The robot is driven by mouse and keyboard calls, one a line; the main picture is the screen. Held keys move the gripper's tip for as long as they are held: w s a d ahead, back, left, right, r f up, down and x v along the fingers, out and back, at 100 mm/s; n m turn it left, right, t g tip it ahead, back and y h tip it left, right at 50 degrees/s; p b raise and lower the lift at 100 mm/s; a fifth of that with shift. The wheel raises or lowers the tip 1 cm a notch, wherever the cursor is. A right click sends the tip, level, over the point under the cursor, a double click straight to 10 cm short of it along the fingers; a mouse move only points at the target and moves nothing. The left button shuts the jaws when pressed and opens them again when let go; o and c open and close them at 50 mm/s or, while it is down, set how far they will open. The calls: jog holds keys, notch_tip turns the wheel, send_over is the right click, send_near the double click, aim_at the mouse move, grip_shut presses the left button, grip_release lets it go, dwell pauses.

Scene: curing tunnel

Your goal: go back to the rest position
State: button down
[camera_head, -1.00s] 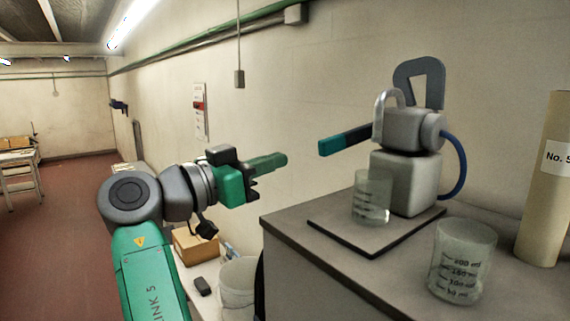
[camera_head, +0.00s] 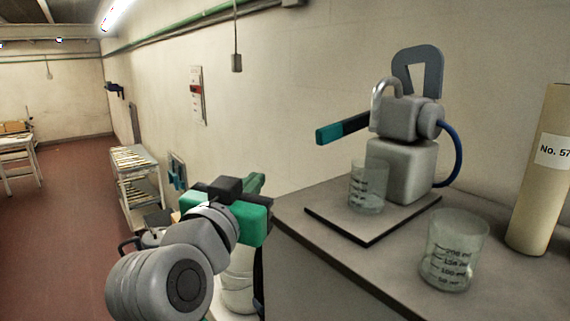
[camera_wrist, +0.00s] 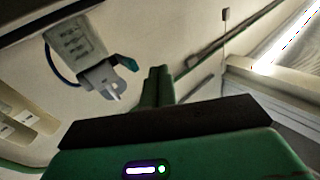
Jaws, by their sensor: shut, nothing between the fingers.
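My gripper (camera_head: 257,183) is low at the left end of the grey counter (camera_head: 330,272) in the head view, beside the wall. Its green fingers (camera_wrist: 158,86) stand together in the wrist view, shut with nothing between them. They point away from my body, and the green hand partly hides them in the head view. My gripper is apart from the grey dispenser (camera_head: 402,165) with a teal-tipped lever (camera_head: 340,130), which stands on the counter to the right.
One glass beaker (camera_head: 368,190) stands on a dark board (camera_head: 384,228) by the dispenser. Another beaker (camera_head: 455,252) stands nearer, beside a labelled tan tube (camera_head: 538,190). A shelf rack (camera_head: 137,178) stands left of the arm. The floor (camera_head: 60,225) at left is clear.

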jog(key=s+d+r+n+t+y+p, duration=0.1)
jog(key=s+d+r+n+t+y, duration=0.1)
jog(key=s, duration=1)
jog(key=s+d+r+n+t+y, duration=0.2)
jog(key=s+d+r+t+y, duration=0.1)
jog(key=s, duration=0.9)
jog(key=shift+r+t+y+p, duration=0.35)
jog(key=shift+r+t+y, duration=0.25)
jog(key=shift+t, duration=0.5)
